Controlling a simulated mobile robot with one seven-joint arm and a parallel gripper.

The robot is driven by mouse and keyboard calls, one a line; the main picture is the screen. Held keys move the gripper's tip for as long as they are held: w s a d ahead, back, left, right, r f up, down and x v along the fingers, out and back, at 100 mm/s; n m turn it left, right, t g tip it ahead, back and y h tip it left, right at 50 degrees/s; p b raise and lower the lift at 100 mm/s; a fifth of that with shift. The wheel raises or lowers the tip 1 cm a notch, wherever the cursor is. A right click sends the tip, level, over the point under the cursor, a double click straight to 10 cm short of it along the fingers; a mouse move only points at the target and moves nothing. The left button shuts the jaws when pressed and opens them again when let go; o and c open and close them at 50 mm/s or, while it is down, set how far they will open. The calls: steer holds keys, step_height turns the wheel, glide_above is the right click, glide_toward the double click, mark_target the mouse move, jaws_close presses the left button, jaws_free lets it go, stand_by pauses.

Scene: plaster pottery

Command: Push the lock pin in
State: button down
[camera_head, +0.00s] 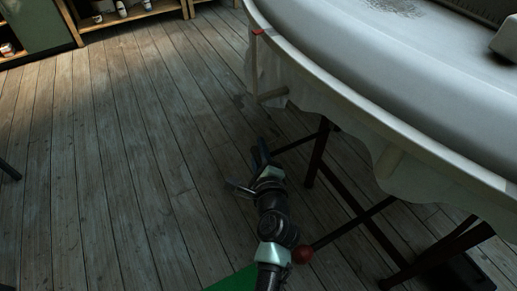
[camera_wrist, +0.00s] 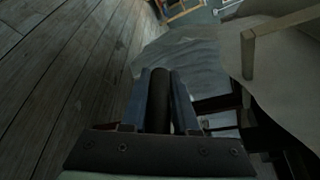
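My gripper (camera_head: 246,170) is low over the floor, left of the table's dark legs. Its two blue-grey fingers are spread apart in the head view. In the wrist view the fingers (camera_wrist: 160,95) point forward, with a dark cylinder (camera_wrist: 160,100) between them; I cannot tell whether it is a thing or part of my gripper. A red ball knob (camera_head: 303,254) sits by a dark bar, right of my forearm. I cannot tell whether it belongs to the lock pin. No lock pin can be clearly made out. Nothing is clearly held.
A large white round-edged table (camera_head: 400,110) fills the upper right, with draped cloth (camera_head: 330,115) under its rim and dark crossed legs (camera_head: 318,152). A red piece (camera_head: 257,31) is on the rim. Shelves (camera_head: 125,14) stand at the back left. The plank floor (camera_head: 100,150) at left is mostly clear.

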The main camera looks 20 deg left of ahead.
step_height(320, 180, up, 5)
steer(key=p, duration=0.4)
steer(key=shift+f, duration=0.3)
steer(key=c, duration=0.7)
jaws_free()
steer(key=shift+d, duration=0.1)
steer(key=shift+s, duration=0.1)
steer(key=p+v, duration=0.3)
steer(key=v, duration=0.9)
steer(key=shift+s+d, duration=0.25)
steer(key=shift+s, duration=0.05)
